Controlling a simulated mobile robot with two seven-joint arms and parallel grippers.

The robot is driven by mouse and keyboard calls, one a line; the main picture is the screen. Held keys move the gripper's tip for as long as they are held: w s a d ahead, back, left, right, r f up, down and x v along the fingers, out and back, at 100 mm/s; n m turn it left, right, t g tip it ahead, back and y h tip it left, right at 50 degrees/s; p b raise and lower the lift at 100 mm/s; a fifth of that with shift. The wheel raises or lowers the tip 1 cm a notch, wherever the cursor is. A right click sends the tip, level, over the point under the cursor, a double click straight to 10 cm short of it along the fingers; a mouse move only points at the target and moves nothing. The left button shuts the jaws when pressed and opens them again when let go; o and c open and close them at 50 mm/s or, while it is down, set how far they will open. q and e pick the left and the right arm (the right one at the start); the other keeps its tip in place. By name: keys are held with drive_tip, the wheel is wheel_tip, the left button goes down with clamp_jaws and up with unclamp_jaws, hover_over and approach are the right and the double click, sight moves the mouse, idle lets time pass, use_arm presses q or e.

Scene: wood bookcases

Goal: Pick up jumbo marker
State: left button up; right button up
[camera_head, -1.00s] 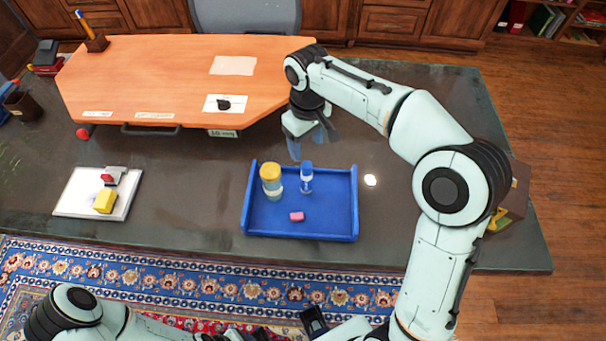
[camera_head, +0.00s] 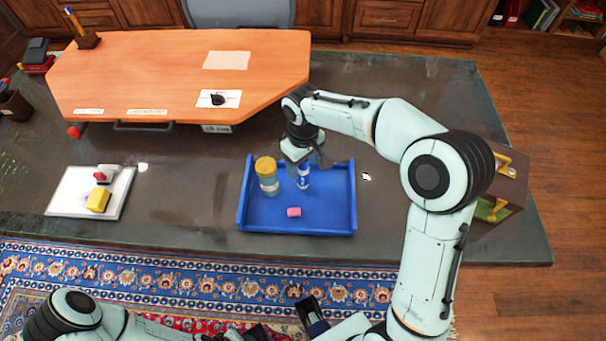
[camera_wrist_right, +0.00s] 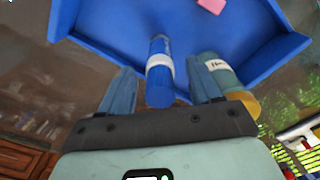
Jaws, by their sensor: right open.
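The jumbo marker (camera_head: 303,181), a blue cylinder with a white band, stands in the blue tray (camera_head: 330,229). My right gripper (camera_head: 303,162) is over it in the head view and hides its upper part. In the right wrist view the marker (camera_wrist_right: 159,68) shows between the two spread fingers of my right gripper (camera_wrist_right: 163,88), one finger on each side. The gripper is open; I cannot tell whether a finger touches the marker. My left arm shows at the bottom left of the head view; its jaws cannot be made out.
A jar with a yellow lid (camera_head: 266,175) stands just left of the marker, close to one finger in the wrist view. A pink eraser (camera_head: 294,212) lies nearer the front. A white board (camera_head: 75,190) lies to the left. An orange raised desk top (camera_head: 160,75) is behind.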

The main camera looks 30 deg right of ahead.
clamp_jaws()
drive_tip(key=shift+r, duration=0.15)
